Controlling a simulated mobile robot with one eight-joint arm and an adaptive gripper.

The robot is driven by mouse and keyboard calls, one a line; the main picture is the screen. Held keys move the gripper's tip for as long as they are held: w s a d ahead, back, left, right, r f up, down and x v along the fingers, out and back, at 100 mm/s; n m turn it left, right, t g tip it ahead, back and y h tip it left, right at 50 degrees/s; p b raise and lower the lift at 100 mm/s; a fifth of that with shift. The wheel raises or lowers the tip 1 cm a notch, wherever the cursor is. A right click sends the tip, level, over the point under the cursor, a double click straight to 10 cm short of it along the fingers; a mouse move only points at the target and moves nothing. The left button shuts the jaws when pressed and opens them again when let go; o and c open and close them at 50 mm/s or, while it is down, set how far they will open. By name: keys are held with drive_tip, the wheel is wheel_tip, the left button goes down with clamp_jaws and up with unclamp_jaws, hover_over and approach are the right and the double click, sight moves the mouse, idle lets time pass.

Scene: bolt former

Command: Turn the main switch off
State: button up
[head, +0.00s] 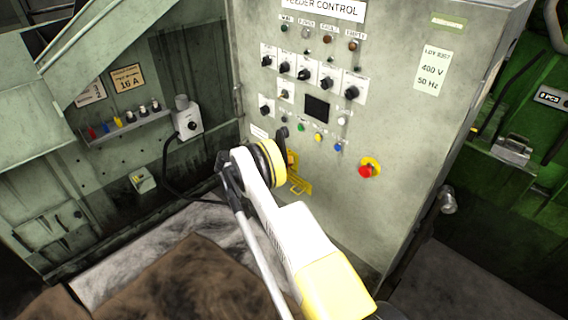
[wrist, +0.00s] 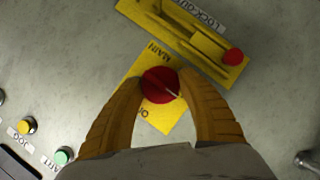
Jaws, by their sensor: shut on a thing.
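The main switch (wrist: 157,84) is a round red knob on a yellow plate marked MAIN in the wrist view. A pale line on the knob slants to the lower right. Letters starting with O show on the plate's lower part, partly cut off from view. My gripper (wrist: 164,86) has its two orange-brown fingers closed on the knob from both sides. In the head view my gripper (head: 289,161) is against the lower left of the feeder control cabinet (head: 400,120); my arm hides the main switch there.
A yellow lockout bracket (wrist: 190,35) with a red knob (wrist: 233,57) sits close to the main switch. Yellow (wrist: 26,125) and green (wrist: 63,156) buttons are nearby. A red mushroom button (head: 366,171) stands out at the cabinet's right. A shelf (head: 125,127) is on the left wall.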

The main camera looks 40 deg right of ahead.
drive_tip(key=shift+s+d, duration=0.1)
drive_tip(key=o, duration=1.2)
drive_tip(key=shift+d, duration=0.1)
drive_tip(key=shift+a+r, duration=0.15)
drive_tip(key=shift+a, duration=0.3)
drive_tip(key=v, duration=1.1)
drive_tip(key=shift+a+r, duration=0.1)
drive_tip(key=shift+r, duration=0.05)
